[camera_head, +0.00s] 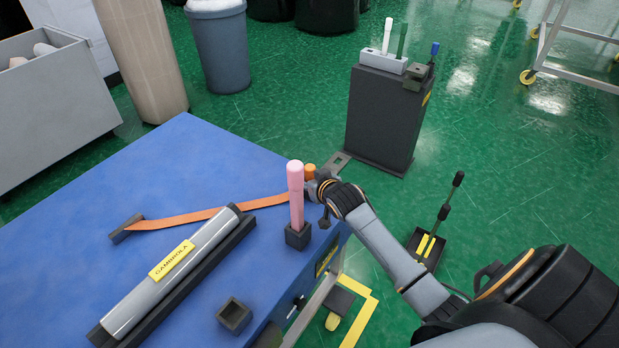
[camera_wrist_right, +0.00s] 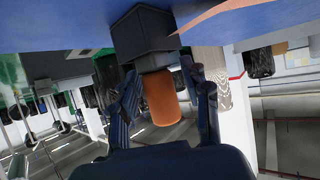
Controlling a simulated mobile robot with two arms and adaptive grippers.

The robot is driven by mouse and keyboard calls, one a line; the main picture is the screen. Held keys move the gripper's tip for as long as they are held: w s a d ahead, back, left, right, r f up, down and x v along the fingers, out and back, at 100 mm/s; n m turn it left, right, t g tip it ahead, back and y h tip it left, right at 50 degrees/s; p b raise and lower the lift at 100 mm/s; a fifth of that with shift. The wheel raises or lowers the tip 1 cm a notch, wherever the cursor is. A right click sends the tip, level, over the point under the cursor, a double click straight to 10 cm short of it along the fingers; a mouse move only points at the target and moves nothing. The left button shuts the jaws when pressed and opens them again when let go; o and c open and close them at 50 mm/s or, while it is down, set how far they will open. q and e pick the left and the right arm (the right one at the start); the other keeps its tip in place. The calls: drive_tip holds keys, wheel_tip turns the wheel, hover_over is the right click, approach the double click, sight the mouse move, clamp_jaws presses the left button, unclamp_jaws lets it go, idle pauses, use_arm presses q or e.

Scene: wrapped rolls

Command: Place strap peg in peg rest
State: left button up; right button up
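An orange strap (camera_head: 200,214) runs over the blue table from a small dark block (camera_head: 126,229) towards an orange peg (camera_head: 310,171) near the right edge. The right wrist view shows the orange peg (camera_wrist_right: 160,96) as a cylinder sticking out of a dark square block (camera_wrist_right: 144,38). My right gripper (camera_head: 314,186) is at this peg, partly hidden in the head view. In the wrist view its fingers stand on either side of the peg with visible gaps. An empty dark square holder (camera_head: 235,316) is at the table's near edge; which holder is the peg rest is unclear. My left gripper is not in view.
A pink peg (camera_head: 296,190) stands upright in a dark holder (camera_head: 297,236) close to my right gripper. A wrapped roll (camera_head: 170,276) lies in a dark cradle on the table. A dark cabinet (camera_head: 385,115) stands beyond. The table's middle is mostly clear.

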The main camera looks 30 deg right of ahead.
drive_tip(key=shift+r, duration=0.15)
drive_tip(key=p+v, duration=0.1)
drive_tip(key=v, duration=1.1)
drive_tip(key=shift+s, duration=0.1)
idle(0.4)
